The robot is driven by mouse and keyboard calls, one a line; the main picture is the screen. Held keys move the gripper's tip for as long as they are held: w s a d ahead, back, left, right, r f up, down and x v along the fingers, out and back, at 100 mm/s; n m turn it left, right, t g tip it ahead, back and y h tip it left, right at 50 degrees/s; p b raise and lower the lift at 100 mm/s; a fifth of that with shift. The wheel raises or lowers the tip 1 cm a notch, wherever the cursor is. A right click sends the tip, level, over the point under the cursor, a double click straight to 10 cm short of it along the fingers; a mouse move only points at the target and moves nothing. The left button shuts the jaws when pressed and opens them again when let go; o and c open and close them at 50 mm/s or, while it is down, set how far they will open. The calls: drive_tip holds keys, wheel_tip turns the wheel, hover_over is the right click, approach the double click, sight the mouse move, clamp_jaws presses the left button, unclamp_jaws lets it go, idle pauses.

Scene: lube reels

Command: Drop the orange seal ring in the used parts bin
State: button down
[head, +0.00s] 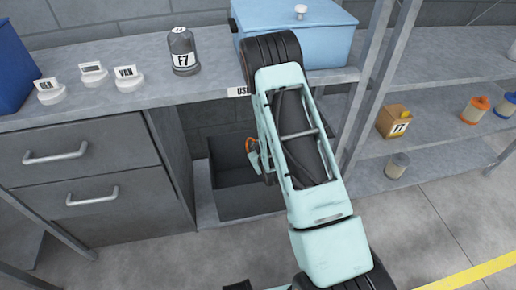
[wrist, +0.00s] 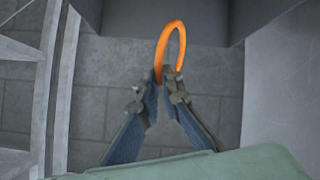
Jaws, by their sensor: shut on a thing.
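The orange seal ring (wrist: 181,42) is pinched by its lower edge between my gripper's two fingertips (wrist: 168,78) in the wrist view and stands up beyond them. In the head view a bit of the ring (head: 249,144) shows beside my gripper (head: 254,157), partly hidden by my arm. An open dark grey bin (head: 245,204) sits below the counter, under a label (head: 239,91) of which only "US" is readable. In the head picture the gripper and ring appear over the bin's opening. The exact height above it is hard to tell.
The counter (head: 140,95) holds a grey F7 bottle (head: 182,50), several small white-labelled caps and a blue box (head: 325,35). Drawers (head: 85,165) stand left of the bin.

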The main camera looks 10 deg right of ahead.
drive_tip(key=c, duration=2)
unclamp_jaws()
drive_tip(key=shift+c, duration=0.2)
drive_tip(key=v, duration=1.2)
